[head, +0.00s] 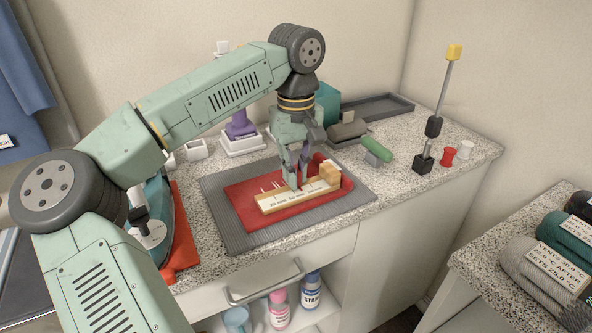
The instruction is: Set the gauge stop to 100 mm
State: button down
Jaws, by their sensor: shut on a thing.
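The gauge (272,201) is a wooden bar with a white scale face and a wooden block at its right end. It lies on a red mat (245,205). My gripper (298,184) points down over the gauge, left of the wooden block. Its fingers are shut on the gauge stop, which is mostly hidden between them. The scale marks are too small to read, so I cannot tell the stop's setting. A few thin pale pins (268,187) show along the gauge's far side.
A grey ribbed mat (222,210) lies under the red one on the speckled counter. A green-handled tool (376,149), a grey tray (377,106) and a stand with a yellow top (435,126) are at the right. A purple item (240,126) stands behind.

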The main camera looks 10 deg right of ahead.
jog(key=c, duration=1.6)
grip_release()
notch_tip(320, 180, up, 12)
jog(key=shift+o, duration=0.2)
